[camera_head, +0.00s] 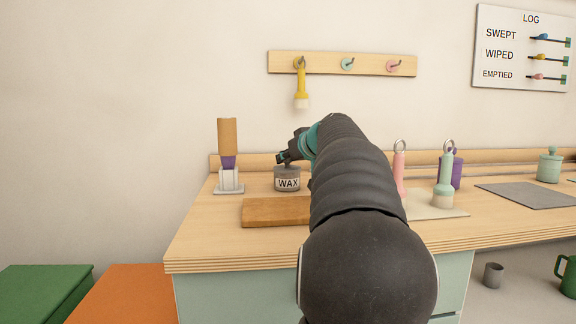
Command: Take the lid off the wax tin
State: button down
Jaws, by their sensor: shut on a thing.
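The wax tin (288,184) is a small grey pot labelled WAX, upright on the wooden counter (205,238). Its greyish-brown lid (289,169) shows at the top of the tin and looks level. My gripper (284,159) reaches over from the right and is shut on the top of the lid. The fingers are small and dark here and hide the part they hold. I cannot tell whether there is a gap between the lid and the tin.
A wooden board (270,212) lies in front of the tin. Pink (399,172) and mint (444,182) handled items stand right of my arm. A yellow item (302,88) hangs above.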

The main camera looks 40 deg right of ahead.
aim_at(291, 167)
jog(key=shift+r, duration=0.6)
jog(key=r, duration=0.2)
jog(key=d+r+p, duration=0.1)
jog(key=r, duration=0.1)
jog(key=shift+d, duration=0.2)
jog(key=d+r+p, duration=0.4)
jog(key=d+r, duration=0.1)
jog(key=d, duration=0.5)
jog(key=shift+s+d+r, duration=0.2)
jog(key=shift+s+r, duration=0.2)
jog(key=shift+s, duration=0.05)
